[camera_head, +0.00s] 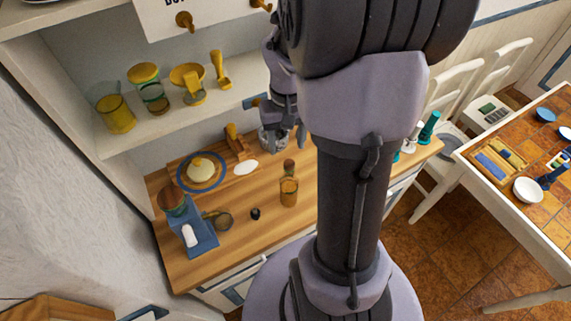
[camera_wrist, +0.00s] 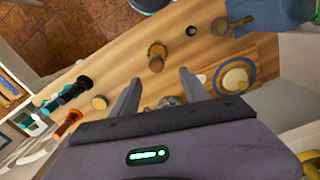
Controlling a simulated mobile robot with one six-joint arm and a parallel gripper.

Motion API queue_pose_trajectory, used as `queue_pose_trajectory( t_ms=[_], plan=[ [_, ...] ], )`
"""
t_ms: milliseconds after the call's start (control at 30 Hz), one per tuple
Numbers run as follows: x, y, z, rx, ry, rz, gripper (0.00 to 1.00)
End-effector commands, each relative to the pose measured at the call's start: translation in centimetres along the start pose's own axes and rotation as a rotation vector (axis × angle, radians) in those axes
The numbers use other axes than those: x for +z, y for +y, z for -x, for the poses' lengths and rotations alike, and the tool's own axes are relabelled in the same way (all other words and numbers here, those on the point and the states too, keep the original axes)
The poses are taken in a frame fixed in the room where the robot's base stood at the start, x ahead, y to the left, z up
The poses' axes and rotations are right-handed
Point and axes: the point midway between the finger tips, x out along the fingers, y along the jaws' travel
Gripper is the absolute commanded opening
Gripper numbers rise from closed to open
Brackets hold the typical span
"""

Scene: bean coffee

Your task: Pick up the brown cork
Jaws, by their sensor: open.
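The brown cork (camera_head: 289,164) sits in the neck of a glass bottle (camera_head: 289,190) of amber liquid, standing upright on the wooden counter. In the wrist view the cork (camera_wrist: 156,65) shows near the top centre, seen from above. My gripper (camera_head: 286,142) is open and empty, above the back of the counter, behind the bottle in the head view. In the wrist view my gripper (camera_wrist: 160,77) has its two fingers spread apart, with the cork just beyond the fingertips. The fingers do not appear to touch it.
A metal pot (camera_head: 268,139) stands on the counter below my gripper. A blue plate (camera_head: 184,184) with a yellow domed item, a small black object (camera_head: 255,214) and a blue device (camera_head: 199,238) are to the left. A shelf (camera_head: 165,121) with jars hangs above the counter.

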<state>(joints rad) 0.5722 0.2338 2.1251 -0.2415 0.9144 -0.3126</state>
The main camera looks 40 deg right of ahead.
Motion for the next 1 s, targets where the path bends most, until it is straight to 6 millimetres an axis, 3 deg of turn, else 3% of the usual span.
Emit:
queue_pose_trajectory(
  t_ms=[400,667,933,1000],
  plan=[
    [0.5,0.6,-6.7,0.000,0.000,0.000,0.54],
    [0.5,0.6,-7.1,0.000,0.002,0.000,0.54],
    [0.5,0.6,-7.0,0.000,0.002,0.000,0.01],
    [0.5,0.6,-7.0,0.000,0.002,0.000,0.00]
  ],
)
